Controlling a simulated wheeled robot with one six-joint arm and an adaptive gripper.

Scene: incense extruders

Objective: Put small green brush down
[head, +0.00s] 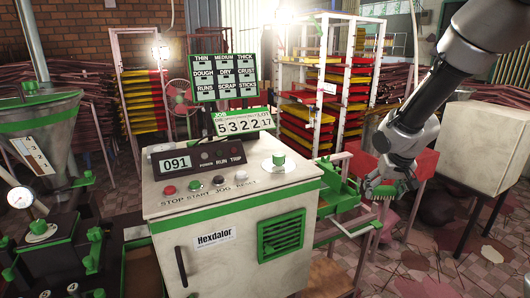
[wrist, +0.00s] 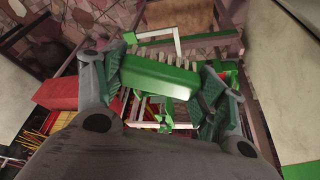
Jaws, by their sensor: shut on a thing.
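The small green brush (wrist: 160,76) has a green block back and a row of pale bristles, and lies between my gripper's fingers in the wrist view. My gripper (wrist: 158,88) is shut on it, with one finger at each end of the block. In the head view my gripper (head: 388,187) hangs at the right of the control cabinet, and only a little of the brush shows there between the fingers. Below the brush is a green and pinkish frame (wrist: 205,40), with a gap between them that I cannot judge.
The white cabinet (head: 215,225) with buttons and a green top band stands in the middle. A green machine (head: 42,130) with a gauge is at the left. A rack of coloured trays (head: 315,100) stands behind. A pale box (head: 482,133) is at the right.

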